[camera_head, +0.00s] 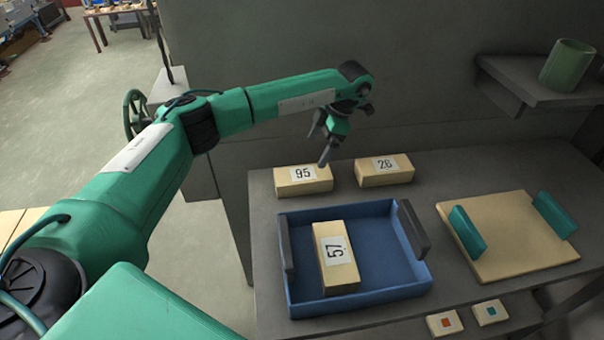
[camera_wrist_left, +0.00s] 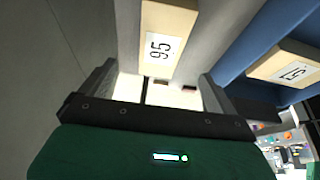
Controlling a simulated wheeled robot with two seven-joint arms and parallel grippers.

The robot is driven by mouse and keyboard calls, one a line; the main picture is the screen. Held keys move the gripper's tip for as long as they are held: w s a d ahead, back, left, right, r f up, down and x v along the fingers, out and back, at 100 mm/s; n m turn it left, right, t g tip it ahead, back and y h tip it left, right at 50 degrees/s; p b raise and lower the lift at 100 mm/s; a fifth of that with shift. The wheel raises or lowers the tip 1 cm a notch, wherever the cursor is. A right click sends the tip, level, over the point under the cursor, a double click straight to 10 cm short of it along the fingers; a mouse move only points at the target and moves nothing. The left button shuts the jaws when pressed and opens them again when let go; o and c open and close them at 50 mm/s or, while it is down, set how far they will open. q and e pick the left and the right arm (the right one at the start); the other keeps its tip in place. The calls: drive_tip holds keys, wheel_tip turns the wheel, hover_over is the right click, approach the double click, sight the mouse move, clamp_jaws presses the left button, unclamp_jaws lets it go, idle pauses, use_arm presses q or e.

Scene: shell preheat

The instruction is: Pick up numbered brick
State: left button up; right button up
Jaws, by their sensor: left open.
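Brick 95 (camera_head: 303,180) lies on the grey shelf at the back left, its number label facing up. Brick 26 (camera_head: 384,170) lies to its right. Brick 57 (camera_head: 336,257) lies inside the blue tray (camera_head: 300,305). My left gripper (camera_head: 325,148) is open and empty, above and just behind the right end of brick 95. In the left wrist view, brick 95 (camera_wrist_left: 167,38) shows ahead of the open fingers (camera_wrist_left: 155,85), and brick 57 (camera_wrist_left: 287,66) shows at the right. My right gripper is not in view.
The blue tray has dark grey handles and sits in front of the bricks. A wooden board (camera_head: 505,235) with two teal handles lies at the right. A green cup (camera_head: 567,65) stands on a wall shelf (camera_head: 530,82). Two small marked blocks (camera_head: 445,322) lie at the front. The back wall is close behind brick 95.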

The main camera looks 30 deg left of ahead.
sight(304, 173)
use_arm(q)
drive_tip(key=p+x, duration=0.2)
drive_tip(key=x, duration=0.4)
drive_tip(key=shift+s+a+f, duration=0.1)
drive_tip(key=shift+a+f, duration=0.05)
drive_tip(key=shift+f, duration=0.15)
drive_tip(key=shift+s+f+p, duration=0.2)
drive_tip(key=shift+f+p, duration=0.15)
drive_tip(key=shift+p, duration=0.1)
drive_tip(key=p+x, duration=0.2)
drive_tip(key=x, duration=0.2)
drive_tip(key=shift+f, duration=0.25)
drive_tip(key=shift+c, duration=1.3)
drive_tip(key=c, duration=1.1)
